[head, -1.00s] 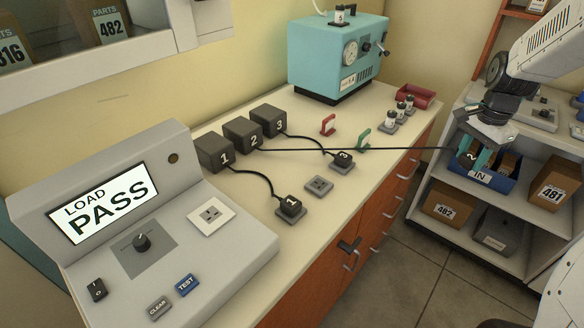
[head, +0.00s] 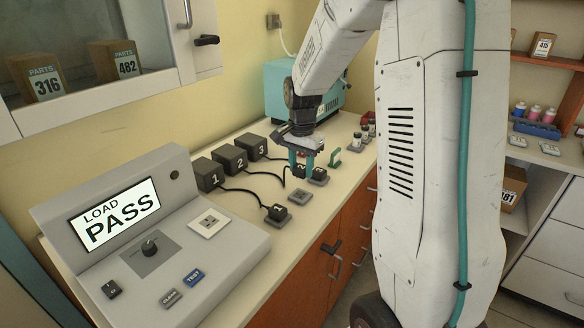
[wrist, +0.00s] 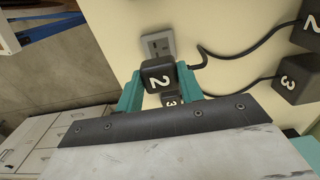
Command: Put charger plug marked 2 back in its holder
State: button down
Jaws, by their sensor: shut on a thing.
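The black charger plug marked 2 (wrist: 157,75) sits between the teal fingers of my gripper (wrist: 160,86) in the wrist view. In the head view my gripper (head: 302,163) holds plug 2 (head: 299,173) above the counter, close to plug 3. An empty grey socket holder (head: 300,197) lies on the counter between plugs 1 and 3. It also shows in the wrist view (wrist: 157,45), just above plug 2, and the plug is apart from its visible face. The cord of plug 2 runs to the black box marked 2 (head: 234,158).
Plug 1 (head: 277,213) sits in its holder nearer the tester (head: 140,240), whose screen reads LOAD PASS. Plug 3 (head: 319,176) sits beside my gripper. A green hook stand (head: 335,157) and small bottles (head: 368,128) stand farther back. Cords cross the counter.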

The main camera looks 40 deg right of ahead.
aim_at(300, 195)
jog(key=shift+f, duration=0.15)
jog(key=shift+f, duration=2.8)
jog(key=shift+f, duration=0.45)
jog(key=c, duration=0.8)
grip_release()
notch_tip(300, 195, up, 8)
jog(key=shift+a+f, duration=0.1)
